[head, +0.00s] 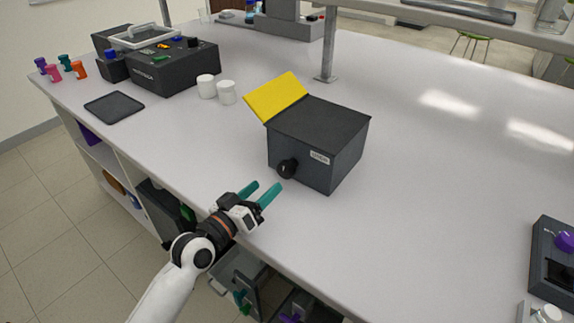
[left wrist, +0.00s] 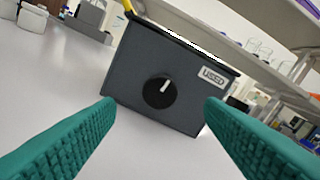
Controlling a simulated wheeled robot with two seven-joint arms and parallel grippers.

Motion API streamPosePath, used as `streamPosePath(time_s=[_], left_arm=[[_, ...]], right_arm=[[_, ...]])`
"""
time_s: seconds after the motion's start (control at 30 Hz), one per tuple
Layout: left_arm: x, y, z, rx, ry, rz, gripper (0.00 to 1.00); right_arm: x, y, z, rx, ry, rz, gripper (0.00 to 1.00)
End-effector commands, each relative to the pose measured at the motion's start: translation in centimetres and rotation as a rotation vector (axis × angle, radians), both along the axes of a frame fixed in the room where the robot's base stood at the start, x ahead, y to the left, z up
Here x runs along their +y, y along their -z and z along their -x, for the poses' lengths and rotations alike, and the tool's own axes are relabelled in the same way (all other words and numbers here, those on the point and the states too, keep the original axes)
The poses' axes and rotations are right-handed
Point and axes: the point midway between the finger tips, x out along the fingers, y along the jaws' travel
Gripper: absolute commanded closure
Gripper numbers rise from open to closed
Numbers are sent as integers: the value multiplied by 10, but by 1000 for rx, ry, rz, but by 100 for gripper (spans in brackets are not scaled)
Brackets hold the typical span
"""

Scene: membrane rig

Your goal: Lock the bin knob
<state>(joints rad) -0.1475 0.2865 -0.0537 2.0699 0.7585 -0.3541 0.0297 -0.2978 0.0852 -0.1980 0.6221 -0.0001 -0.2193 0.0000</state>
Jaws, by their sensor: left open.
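The bin is a dark grey box (head: 318,142) on the white bench, with a yellow flap (head: 276,96) tilted up at its back left. Its front has a round black knob (head: 287,168) and a label, which reads "USED" in the left wrist view. There the knob (left wrist: 159,92) shows a white mark pointing up and slightly right. My left gripper (head: 259,193) is open, with teal fingers pointing at the knob but short of it. In the left wrist view the knob lies between the two fingers, farther away, with nothing gripped. My right gripper does not show.
Two white jars (head: 216,89) stand left of the bin. A dark device (head: 553,262) with a purple knob sits at the right edge. The bench right of the bin is clear.

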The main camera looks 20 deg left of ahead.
Motion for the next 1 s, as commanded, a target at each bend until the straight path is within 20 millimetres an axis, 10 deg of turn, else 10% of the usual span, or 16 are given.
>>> streamPosePath(time_s=[0.4, 0.87, 1.0], left_arm=[[-26, -2, -73, -1, -1, 2, 37], [-30, -1, -84, -1, 0, 0, 37], [-30, -1, -84, -1, 0, 0, 60]], right_arm=[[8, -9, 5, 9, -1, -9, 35], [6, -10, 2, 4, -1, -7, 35], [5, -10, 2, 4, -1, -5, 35]])
